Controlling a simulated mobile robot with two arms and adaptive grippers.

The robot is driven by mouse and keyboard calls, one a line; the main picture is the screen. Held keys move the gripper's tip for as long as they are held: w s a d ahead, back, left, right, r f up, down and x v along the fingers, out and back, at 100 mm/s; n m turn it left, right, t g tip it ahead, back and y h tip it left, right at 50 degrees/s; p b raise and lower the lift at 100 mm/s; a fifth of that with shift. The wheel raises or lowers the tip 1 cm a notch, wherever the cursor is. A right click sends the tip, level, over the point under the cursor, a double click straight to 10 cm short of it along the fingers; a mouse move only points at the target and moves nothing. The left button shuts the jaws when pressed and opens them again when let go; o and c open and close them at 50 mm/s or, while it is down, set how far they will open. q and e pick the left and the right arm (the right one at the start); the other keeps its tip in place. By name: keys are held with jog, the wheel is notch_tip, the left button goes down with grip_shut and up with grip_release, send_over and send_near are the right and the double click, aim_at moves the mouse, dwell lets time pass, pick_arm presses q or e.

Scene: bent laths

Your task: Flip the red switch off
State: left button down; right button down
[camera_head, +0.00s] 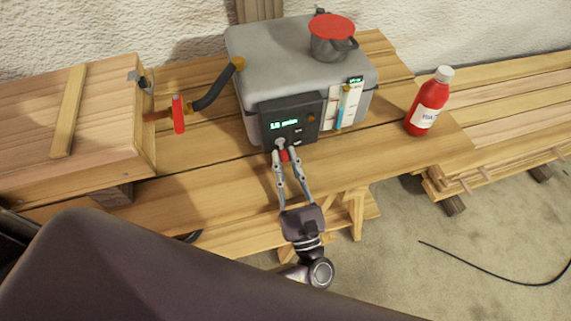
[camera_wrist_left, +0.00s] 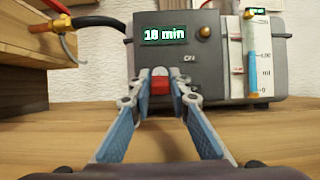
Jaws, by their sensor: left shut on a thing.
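The red switch (camera_head: 284,155) is on the lower front of a dark control panel (camera_head: 270,108) on a grey steam box. My left gripper (camera_head: 284,152) reaches up to it from the front, with its fingertips at the switch. In the left wrist view the red switch (camera_wrist_left: 159,86) sits between the fingertips of the gripper (camera_wrist_left: 160,80), which is shut on it. The label "ON" shows above right of the switch, and the display reads "10 min". The fingertips hide part of the switch's surroundings. My right gripper is not in view.
A grey pot with a red lid (camera_head: 333,30) stands on the box. A gauge (camera_head: 346,104) is right of the panel. A red bottle (camera_head: 428,100) stands at right. A hose (camera_head: 214,88), red-handled valve (camera_head: 178,114) and wooden chest (camera_head: 70,125) are at left.

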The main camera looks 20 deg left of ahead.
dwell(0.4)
pick_arm(q)
jog(key=c, duration=1.8)
grip_release()
jog(key=v, duration=1.2)
jog(key=shift+f, duration=0.15)
